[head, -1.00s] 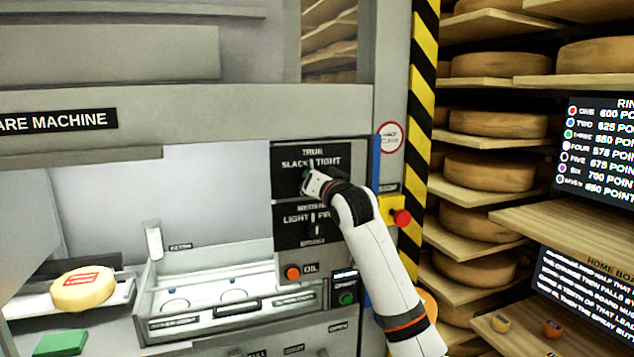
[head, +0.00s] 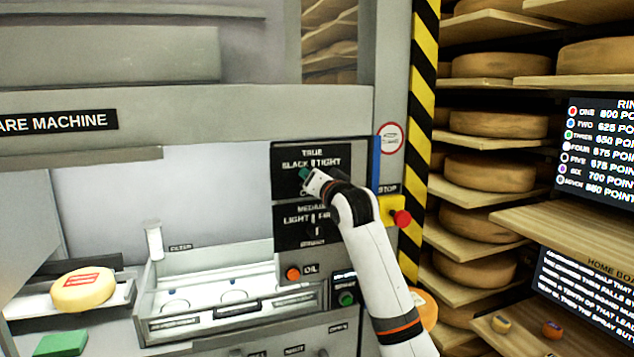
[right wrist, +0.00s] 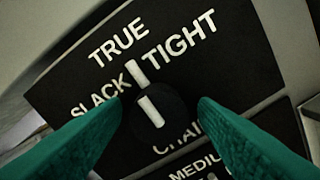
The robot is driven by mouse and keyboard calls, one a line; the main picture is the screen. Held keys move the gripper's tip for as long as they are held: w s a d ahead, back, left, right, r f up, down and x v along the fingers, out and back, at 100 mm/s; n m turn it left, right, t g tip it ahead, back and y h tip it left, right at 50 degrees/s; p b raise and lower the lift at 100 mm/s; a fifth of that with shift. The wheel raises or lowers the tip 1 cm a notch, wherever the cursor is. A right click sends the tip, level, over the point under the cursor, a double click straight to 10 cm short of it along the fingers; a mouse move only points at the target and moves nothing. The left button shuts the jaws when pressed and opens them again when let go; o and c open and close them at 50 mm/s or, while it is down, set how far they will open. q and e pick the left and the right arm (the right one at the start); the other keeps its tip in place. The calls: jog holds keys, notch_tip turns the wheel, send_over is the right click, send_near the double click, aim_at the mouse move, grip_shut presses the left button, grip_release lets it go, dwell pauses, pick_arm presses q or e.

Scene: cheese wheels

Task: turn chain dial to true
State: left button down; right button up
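The black chain dial (right wrist: 157,112) shows in the right wrist view, with a white pointer line on its knob. The pointer and a white mark (right wrist: 137,72) above it line up toward the word TRUE, between SLACK and TIGHT. My right gripper (right wrist: 160,105) has green fingers on either side of the knob, with the left finger close to it and a gap at the right. In the head view my right gripper (head: 304,176) is at the upper dial panel (head: 335,150) and hides the knob. My left gripper is not in view.
A second dial panel (head: 292,240) sits just below. An orange oil button (head: 293,274), a green button (head: 346,298) and a red stop button (head: 402,218) are close by. A cheese wheel (head: 83,296) lies at left. Shelves of cheese stand at right.

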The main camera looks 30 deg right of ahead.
jog(key=b+v, duration=0.3)
jog(key=v, duration=0.9)
jog(key=shift+f, duration=0.1)
